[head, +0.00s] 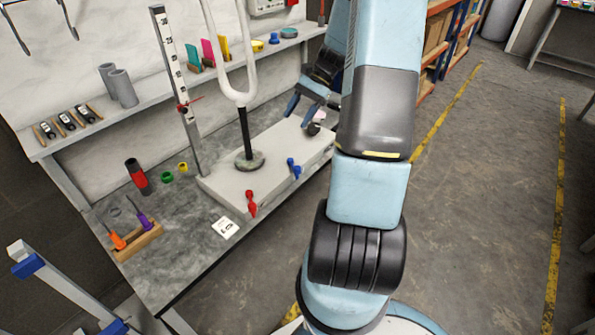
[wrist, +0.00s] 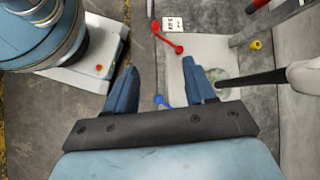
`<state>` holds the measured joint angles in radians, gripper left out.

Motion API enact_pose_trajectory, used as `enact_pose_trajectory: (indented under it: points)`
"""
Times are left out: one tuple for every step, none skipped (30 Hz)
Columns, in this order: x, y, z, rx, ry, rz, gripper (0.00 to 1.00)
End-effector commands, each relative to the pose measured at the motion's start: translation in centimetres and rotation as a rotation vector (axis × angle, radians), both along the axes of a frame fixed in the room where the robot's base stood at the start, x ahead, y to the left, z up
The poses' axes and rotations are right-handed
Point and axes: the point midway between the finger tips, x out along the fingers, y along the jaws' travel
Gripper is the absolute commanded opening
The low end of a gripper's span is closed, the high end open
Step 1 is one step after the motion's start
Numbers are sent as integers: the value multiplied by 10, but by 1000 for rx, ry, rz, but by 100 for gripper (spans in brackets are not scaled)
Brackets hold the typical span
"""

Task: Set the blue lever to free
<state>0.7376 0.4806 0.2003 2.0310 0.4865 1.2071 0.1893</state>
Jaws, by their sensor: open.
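The small blue lever (head: 293,168) stands at the front edge of a light grey base block (head: 225,188). In the wrist view the blue lever (wrist: 159,101) shows between my finger bases, just past the dark palm bar, which may hide part of it. My gripper (head: 301,114) is open and empty, above the far end of the block and apart from the lever in the head view. Its two blue fingers (wrist: 160,66) point toward the red lever side in the wrist view. I cannot read any marking for the lever's positions.
A red lever (head: 251,203) stands on the same block, left of the blue one. A white U-shaped pipe (head: 240,85) and a tall scale post (head: 178,90) rise behind. A white card (head: 226,228) lies in front. The screwdriver rack (head: 138,242) stands at left.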

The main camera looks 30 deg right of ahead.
Motion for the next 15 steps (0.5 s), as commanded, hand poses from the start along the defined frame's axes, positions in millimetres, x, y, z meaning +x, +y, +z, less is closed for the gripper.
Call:
enact_pose_trajectory:
  points:
    - [2, -9, -14, 38, 22, -34, 54]
    - [3, -14, -21, 58, 32, -53, 54]
    - [4, -20, -31, 88, 46, -79, 54]
    - [5, -24, -37, 110, 56, -98, 54]
    - [6, -29, -45, 132, 66, -117, 54]
    - [6, -35, -55, 162, 79, -144, 54]
    - [7, -40, -62, 184, 88, -163, 54]
    - [7, -44, -69, 205, 98, -183, 54]
    - [7, -50, -79, 237, 110, -209, 54]
    - [7, -54, -86, 260, 119, -229, 54]
    - [7, -58, -94, 283, 127, -247, 54]
    - [7, -64, -103, 314, 136, -274, 54]
    - [7, -68, -111, 338, 144, -294, 54]
    - [6, -73, -118, 361, 152, -314, 54]
    - [5, -78, -128, 393, 161, -341, 54]
